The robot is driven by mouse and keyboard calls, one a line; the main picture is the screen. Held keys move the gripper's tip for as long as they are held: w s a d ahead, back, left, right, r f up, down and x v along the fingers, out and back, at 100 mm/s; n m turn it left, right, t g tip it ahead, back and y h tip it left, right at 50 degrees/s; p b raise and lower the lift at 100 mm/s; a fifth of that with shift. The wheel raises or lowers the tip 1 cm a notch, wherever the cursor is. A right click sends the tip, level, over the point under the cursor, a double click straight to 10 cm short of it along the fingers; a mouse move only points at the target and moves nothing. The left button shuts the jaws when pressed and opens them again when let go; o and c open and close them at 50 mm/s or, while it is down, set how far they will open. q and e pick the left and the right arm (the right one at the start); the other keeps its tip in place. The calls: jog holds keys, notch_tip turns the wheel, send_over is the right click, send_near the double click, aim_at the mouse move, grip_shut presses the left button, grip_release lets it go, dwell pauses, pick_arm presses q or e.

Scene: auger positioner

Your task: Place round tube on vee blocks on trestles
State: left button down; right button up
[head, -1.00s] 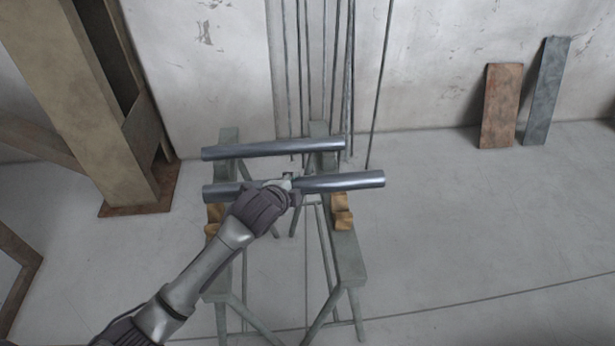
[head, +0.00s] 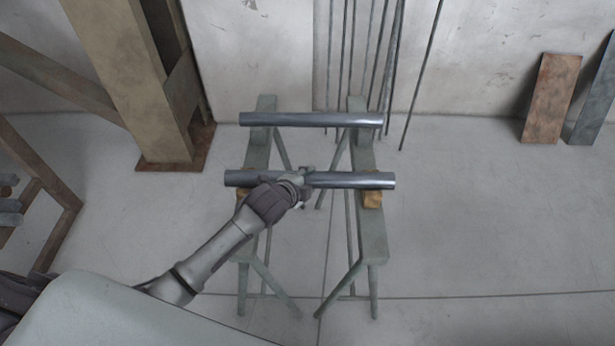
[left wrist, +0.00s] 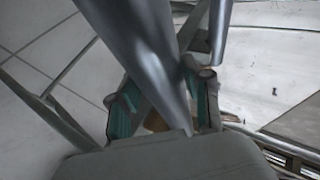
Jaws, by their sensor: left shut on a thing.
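My left gripper (head: 305,184) is shut around the middle of a grey round tube (head: 350,180). The tube lies level across the two green trestles (head: 374,235), over the wooden vee blocks. The right vee block (head: 372,200) shows just below the tube. The left vee block (head: 243,197) is partly hidden by the tube and my arm. I cannot tell whether the tube touches the blocks or hangs slightly above them. In the left wrist view the tube (left wrist: 145,50) runs between the teal-padded fingers (left wrist: 163,108). My right gripper is not in view.
A second grey tube (head: 310,119) lies across the far ends of the trestles. Thin rods (head: 385,60) lean on the wall behind. A beige steel column (head: 135,80) stands at left. A rusty plate (head: 550,98) leans at right. Floor right of the trestles is clear.

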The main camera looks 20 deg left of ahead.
pick_arm(q)
jog(key=shift+w+r, duration=0.1)
jog(key=shift+r, duration=0.1)
jog(key=c, duration=0.5)
grip_release()
jog(key=shift+f, duration=0.2)
jog(key=v, duration=1.2)
